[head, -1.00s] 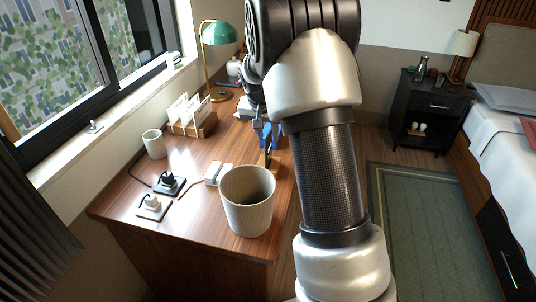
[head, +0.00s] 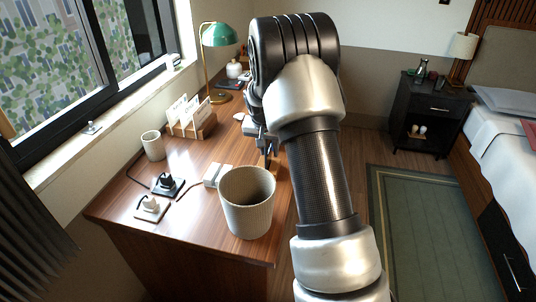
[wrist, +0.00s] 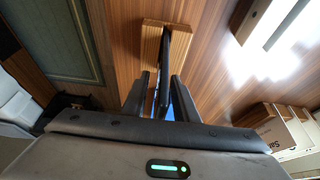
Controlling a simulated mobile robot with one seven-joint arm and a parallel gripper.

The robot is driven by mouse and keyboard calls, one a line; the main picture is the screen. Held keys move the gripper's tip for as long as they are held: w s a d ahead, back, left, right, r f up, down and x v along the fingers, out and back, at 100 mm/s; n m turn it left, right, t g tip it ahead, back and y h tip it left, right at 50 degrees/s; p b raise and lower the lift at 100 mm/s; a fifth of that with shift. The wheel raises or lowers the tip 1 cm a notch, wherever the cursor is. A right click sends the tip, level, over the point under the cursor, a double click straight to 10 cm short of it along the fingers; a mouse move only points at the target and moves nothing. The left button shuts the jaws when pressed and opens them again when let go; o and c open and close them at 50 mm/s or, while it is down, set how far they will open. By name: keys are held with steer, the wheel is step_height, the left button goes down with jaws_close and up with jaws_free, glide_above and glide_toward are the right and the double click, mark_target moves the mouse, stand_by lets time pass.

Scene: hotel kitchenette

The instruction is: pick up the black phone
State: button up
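The black phone (wrist: 178,45) stands on edge in a small wooden stand (wrist: 152,50) in the wrist view, seen nearly edge-on. My gripper (wrist: 161,95) is open, with one finger on each side of the phone's near part; a narrow gap shows beside it. A strip of blue shows between the fingers. In the head view my gripper (head: 266,143) is over the desk's right edge, partly hidden by my arm. The phone shows there only as a dark sliver (head: 267,162) below the fingers.
On the wooden desk (head: 205,150), a ribbed bin (head: 247,205) stands near the front. A wall and window border the desk's left.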

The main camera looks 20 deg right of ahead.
jaws_close()
step_height(320, 180, up, 10)
steer(key=shift+p, duration=0.95)
